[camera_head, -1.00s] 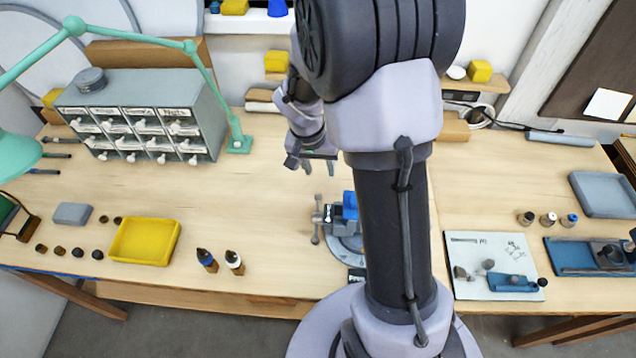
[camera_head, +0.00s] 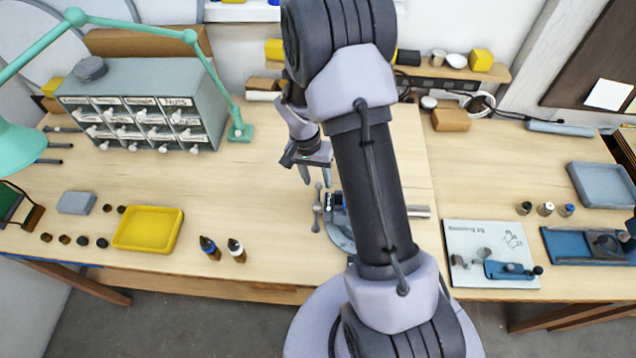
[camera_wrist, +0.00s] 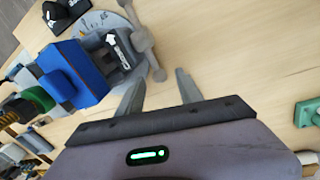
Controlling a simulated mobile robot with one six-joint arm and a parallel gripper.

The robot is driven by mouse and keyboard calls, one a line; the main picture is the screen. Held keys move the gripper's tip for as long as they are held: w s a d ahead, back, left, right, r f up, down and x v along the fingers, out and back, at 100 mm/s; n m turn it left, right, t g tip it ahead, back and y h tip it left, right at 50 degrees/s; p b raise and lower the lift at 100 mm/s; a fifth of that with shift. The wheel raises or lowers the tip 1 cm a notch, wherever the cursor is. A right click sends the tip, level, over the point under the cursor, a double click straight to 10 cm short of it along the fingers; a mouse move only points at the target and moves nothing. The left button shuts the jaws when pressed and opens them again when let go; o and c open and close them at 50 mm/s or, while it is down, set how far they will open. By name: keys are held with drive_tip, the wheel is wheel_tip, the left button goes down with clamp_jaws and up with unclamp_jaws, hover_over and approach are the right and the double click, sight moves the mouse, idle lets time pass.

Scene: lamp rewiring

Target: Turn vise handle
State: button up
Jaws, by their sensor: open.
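The vise (camera_head: 336,213) stands on the workbench, partly hidden behind my arm. Its grey bar handle (camera_head: 317,208) with knobbed ends is on its left side. In the wrist view the vise (camera_wrist: 75,75) has blue and grey parts, with a white arrow on a dark label. The handle (camera_wrist: 145,40) slants there, its lower knob close to the space between my fingertips. My gripper (camera_head: 315,179) is open and empty, pointing down just above the handle's far end. In the wrist view its two fingers (camera_wrist: 160,79) are spread. I cannot tell whether they touch the handle.
A drawer cabinet (camera_head: 142,112) and a green lamp (camera_head: 241,133) stand at the back left. A white board (camera_head: 480,237) lies to the right.

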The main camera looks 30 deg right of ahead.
drive_tip(key=shift+s+d+f, duration=0.1)
drive_tip(key=shift+s+f, duration=0.05)
drive_tip(key=shift+f, duration=0.8)
clamp_jaws()
idle(0.7)
